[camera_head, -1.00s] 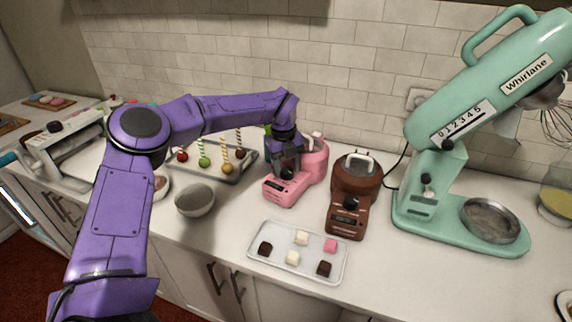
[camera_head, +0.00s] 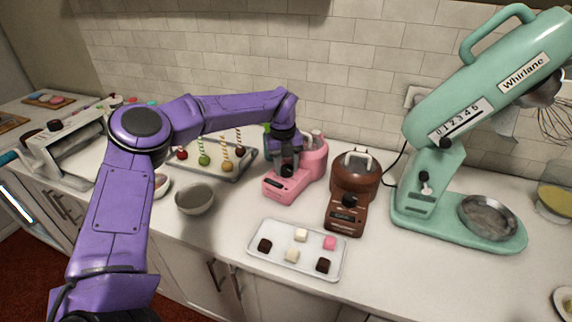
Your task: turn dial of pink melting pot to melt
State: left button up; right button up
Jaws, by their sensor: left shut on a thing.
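The pink melting pot (camera_head: 315,161) stands on the white counter near the tiled wall. Its base (camera_head: 281,192) juts forward, with a small black dial (camera_head: 286,171) on it. My left gripper (camera_head: 286,167) reaches down over this base and is shut on the dial. The fingers hide much of the dial, so its pointer and setting cannot be read. My right gripper is not in view.
A brown melting pot (camera_head: 354,178) stands just right of the pink one. A tray (camera_head: 262,264) with several small cubes lies in front. A grey bowl (camera_head: 194,201) and a cake-pop tray (camera_head: 244,170) are left. A mint mixer (camera_head: 459,226) stands right.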

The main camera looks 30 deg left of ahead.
pick_arm(q)
jog(key=m+p, duration=0.1)
jog(key=m, duration=0.3)
jog(key=shift+r, duration=0.15)
jog(key=m+p, duration=0.1)
jog(key=m, duration=0.4)
jog(key=shift+w+g, duration=0.1)
jog(key=shift+g, duration=0.2)
jog(key=m+p, duration=0.1)
jog(key=m, duration=0.3)
jog(key=shift+m+p, duration=0.3)
jog(key=shift+p, duration=0.1)
jog(key=shift+w+m+g+p, duration=0.1)
jog(key=shift+m+g+p, duration=0.3)
jog(key=shift+m, duration=1.7)
jog(key=o, duration=0.8)
